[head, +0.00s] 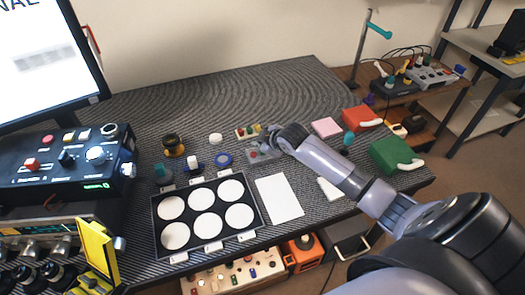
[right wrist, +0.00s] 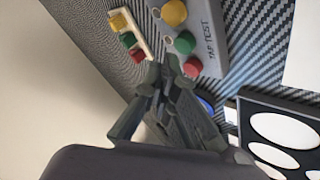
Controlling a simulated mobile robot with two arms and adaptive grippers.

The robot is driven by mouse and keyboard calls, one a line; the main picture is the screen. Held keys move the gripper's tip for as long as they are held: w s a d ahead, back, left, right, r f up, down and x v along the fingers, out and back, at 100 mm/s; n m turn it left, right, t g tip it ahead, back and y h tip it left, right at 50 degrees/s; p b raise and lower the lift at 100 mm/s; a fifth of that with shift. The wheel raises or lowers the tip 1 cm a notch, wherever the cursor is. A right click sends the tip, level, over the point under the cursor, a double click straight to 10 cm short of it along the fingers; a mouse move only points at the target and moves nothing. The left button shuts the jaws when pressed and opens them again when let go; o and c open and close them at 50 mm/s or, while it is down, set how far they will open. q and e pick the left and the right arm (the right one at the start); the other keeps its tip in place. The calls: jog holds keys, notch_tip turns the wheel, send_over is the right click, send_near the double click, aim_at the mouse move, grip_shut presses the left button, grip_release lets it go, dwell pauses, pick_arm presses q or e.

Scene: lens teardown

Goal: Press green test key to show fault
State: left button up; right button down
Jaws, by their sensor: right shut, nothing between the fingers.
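A grey test box (right wrist: 208,45) with printed lettering carries a yellow key (right wrist: 173,12), a green key (right wrist: 185,42) and a red key (right wrist: 193,66) in a row. In the head view the grey box (head: 256,156) sits on the dark ribbed mat, partly hidden by my right gripper (head: 268,140). In the right wrist view my right gripper (right wrist: 163,68) is shut and empty. Its fingertips are close beside the red and green keys; I cannot tell whether they touch. No fault display can be made out. My left gripper is not in view.
A cream strip (right wrist: 144,34) with small coloured blocks lies beside the grey box. A black tray (head: 205,181) with white discs and a white sheet (head: 279,198) lie nearer. Red (head: 360,119) and green (head: 394,155) boxes stand right. The mat's far middle is clear.

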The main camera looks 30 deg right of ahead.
jog(key=shift+f, duration=0.15)
dwell(0.4)
jog(key=shift+f, duration=0.3)
jog(key=shift+f, duration=0.45)
dwell(0.8)
jog(key=shift+r+p, duration=0.85)
jog(key=shift+p, duration=0.15)
notch_tip(320, 180, up, 5)
jog(key=p, duration=0.5)
jog(key=shift+r, duration=0.1)
